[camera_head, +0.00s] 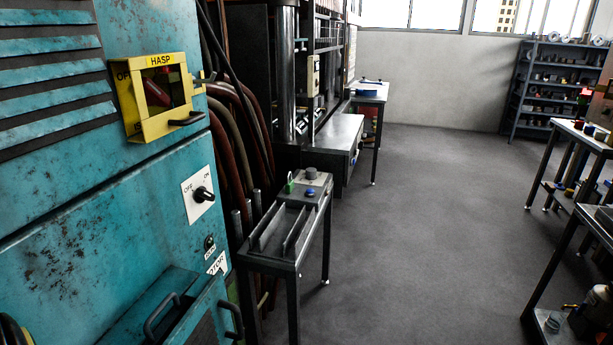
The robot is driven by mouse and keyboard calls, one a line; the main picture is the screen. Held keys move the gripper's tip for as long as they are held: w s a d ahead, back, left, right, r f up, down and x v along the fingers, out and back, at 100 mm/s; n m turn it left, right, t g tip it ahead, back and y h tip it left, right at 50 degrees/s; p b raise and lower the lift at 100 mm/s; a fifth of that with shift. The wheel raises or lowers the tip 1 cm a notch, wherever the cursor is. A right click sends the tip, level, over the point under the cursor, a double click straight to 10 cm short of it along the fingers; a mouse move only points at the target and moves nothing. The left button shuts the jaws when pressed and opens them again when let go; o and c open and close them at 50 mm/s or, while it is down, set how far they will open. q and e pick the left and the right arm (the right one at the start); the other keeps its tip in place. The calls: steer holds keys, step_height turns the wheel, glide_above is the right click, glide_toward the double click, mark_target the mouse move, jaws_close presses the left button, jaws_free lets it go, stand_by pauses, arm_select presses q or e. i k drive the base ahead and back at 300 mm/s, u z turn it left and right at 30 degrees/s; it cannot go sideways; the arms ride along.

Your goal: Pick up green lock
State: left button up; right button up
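A small green lock (290,186) stands at the back left of a narrow dark metal stand (268,262), beside the blue machine. It is small in the picture, and its details are hard to make out. Beside it on the stand are a grey round piece (311,173) and a blue round piece (310,192). Neither of my grippers shows in the head view.
The blue machine (100,215) fills the left side, with a yellow hasp box (160,95) and an off/on switch (202,194). Hoses hang behind the stand. Benches (590,137) stand at the right. The grey floor (425,240) between is clear.

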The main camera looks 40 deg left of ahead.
mark_target(289, 185)
steer(key=i, duration=2.2)
steer(key=u, duration=3.05)
